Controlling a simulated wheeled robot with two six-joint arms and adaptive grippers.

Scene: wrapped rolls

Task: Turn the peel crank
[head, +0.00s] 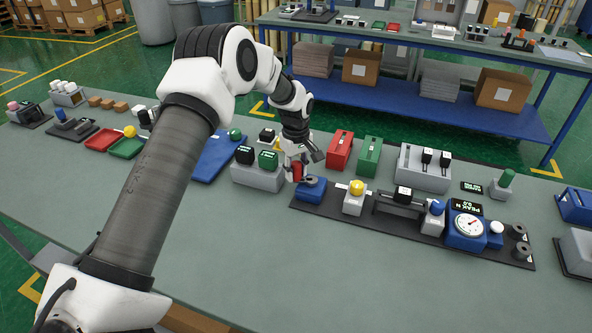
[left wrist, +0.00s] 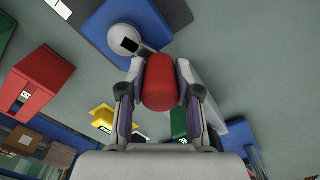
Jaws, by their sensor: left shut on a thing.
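The peel crank has a red grip (head: 297,171) and a round grey hub (head: 311,180) on a blue block (head: 312,192), at the left end of a dark base plate (head: 385,222). My left gripper (head: 295,163) reaches down to it and is shut on the red grip. In the left wrist view the red grip (left wrist: 160,82) sits between both fingers of my left gripper (left wrist: 161,92). The grey hub (left wrist: 122,39) and the blue block (left wrist: 152,18) lie just beyond it. My right gripper is in neither view.
The same plate carries a yellow knob (head: 356,187), a blue gauge (head: 466,228) with a white dial and a small display (head: 467,207). A grey box with black and green blocks (head: 257,176) stands close left of the crank. Red (head: 339,149) and green (head: 369,155) boxes stand behind.

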